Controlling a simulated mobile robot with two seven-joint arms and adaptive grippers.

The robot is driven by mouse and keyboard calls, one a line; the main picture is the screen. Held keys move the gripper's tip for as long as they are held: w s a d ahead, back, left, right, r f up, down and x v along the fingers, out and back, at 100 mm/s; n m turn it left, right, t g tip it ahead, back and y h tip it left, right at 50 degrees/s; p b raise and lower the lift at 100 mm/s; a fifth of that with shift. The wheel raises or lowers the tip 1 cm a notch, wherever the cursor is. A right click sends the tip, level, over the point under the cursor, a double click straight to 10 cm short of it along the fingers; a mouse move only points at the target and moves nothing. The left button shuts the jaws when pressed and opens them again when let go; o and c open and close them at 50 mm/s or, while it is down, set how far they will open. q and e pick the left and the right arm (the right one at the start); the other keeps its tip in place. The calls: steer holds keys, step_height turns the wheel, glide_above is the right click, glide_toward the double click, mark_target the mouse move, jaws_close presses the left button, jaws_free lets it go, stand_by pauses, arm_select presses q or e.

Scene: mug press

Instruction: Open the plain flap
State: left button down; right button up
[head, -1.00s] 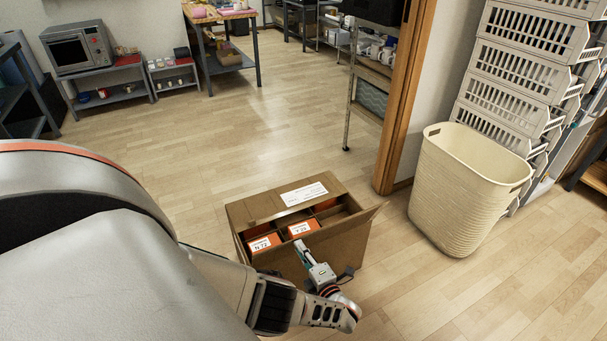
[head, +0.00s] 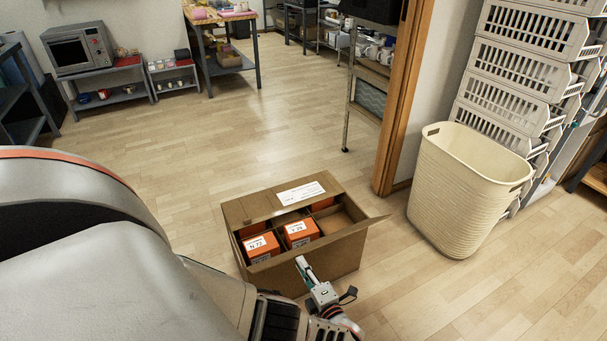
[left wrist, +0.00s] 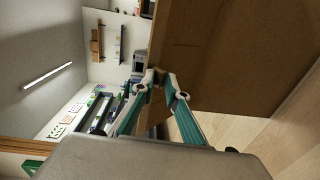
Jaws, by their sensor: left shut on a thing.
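An open cardboard box (head: 318,275) stands on the floor in the head view. Its plain flap (head: 345,236) runs along the near side, tilted outward, its right corner sticking out past the box. The other flap (head: 262,207), with a white label, lies at the far side. My left gripper (head: 301,262) is at the near side of the box, shut on the plain flap's edge. In the left wrist view the fingertips (left wrist: 156,78) meet at the edge of a brown cardboard panel (left wrist: 230,55). The exact grip is partly hidden. My right gripper is not in view.
Orange labelled cartons (head: 300,232) sit in the box's compartments; the right front compartment looks empty. A cream basket (head: 465,190) stands to the right, near stacked crates (head: 520,75). A wooden door post (head: 403,100) rises behind. The floor to the left is clear.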

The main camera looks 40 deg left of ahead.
arm_select(q)
steer(key=shift+s+a+f, duration=0.25)
steer(key=shift+a+f, duration=0.4)
steer(key=c, duration=2.4)
jaws_free()
steer(key=o, duration=0.5)
steer(key=shift+w+a+f, duration=0.2)
steer(key=shift+f, duration=0.15)
steer(key=shift+d+r, duration=0.15)
steer(key=shift+c, duration=1.3)
steer(key=shift+s, duration=0.1)
steer(key=r+v, duration=0.1)
steer(key=v, duration=0.6)
steer(key=shift+d, duration=0.45)
